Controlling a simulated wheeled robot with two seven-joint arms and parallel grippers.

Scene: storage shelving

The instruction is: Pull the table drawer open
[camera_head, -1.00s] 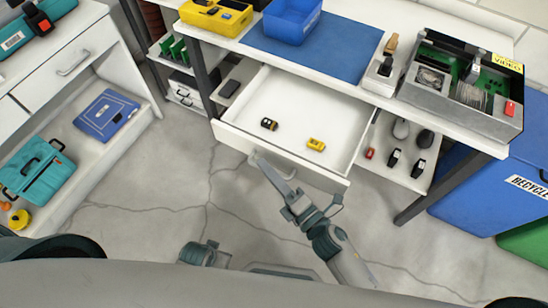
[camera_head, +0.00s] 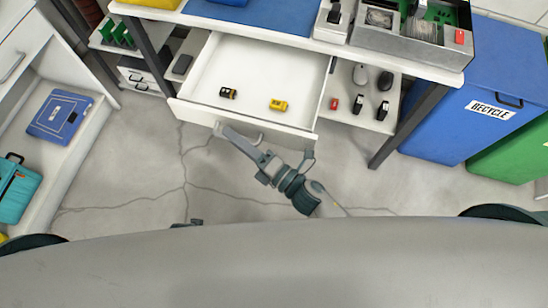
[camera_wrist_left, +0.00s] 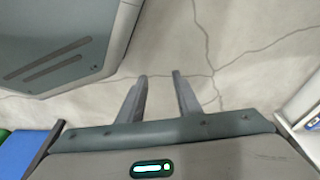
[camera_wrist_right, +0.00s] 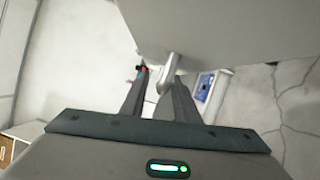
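The white table drawer (camera_head: 258,118) stands pulled well out from under the table, its inside showing. Its pale handle (camera_head: 256,137) sits low on the front. My right gripper (camera_head: 224,131) is at the handle's left end. In the right wrist view its fingers (camera_wrist_right: 160,78) are apart, and a handle post (camera_wrist_right: 171,66) shows between them, close to the right finger. Contact is unclear. My left gripper (camera_wrist_left: 159,76) is open and empty over the floor in the left wrist view. It does not show clearly in the head view.
A black battery-like item (camera_head: 228,93) and a yellow one (camera_head: 278,104) lie in the drawer. Blue (camera_head: 450,115) and green (camera_head: 515,150) bins stand right, beyond a dark table leg (camera_head: 405,128). The floor (camera_head: 150,165) before the drawer is clear.

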